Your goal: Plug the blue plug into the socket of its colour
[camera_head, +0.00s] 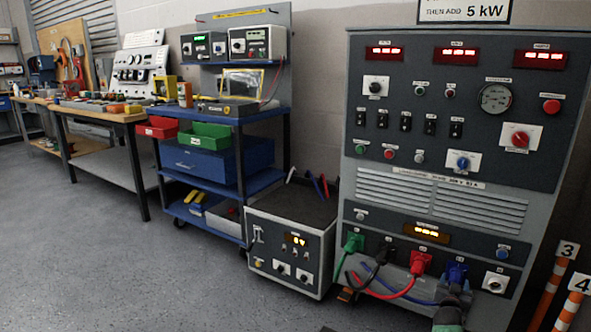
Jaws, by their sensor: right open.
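The blue plug (456,271) is at the right end of the row of coloured sockets low on the grey cabinet, in line with the blue socket. Its blue cable (405,299) runs left along the cabinet's foot. How deep the plug sits cannot be told. The socket face behind it is mostly hidden. My right gripper (459,294) comes up from the bottom edge, just below and in front of the blue plug, with its jaws open. Whether it touches the plug is unclear. My left gripper is not in view.
A green plug (353,243), a black plug (386,253) and a red plug (420,262) are in the same row, their cables hanging close by. A grey box unit (290,245) stands left of the cabinet. Striped posts (550,293) stand at right. Floor at left is clear.

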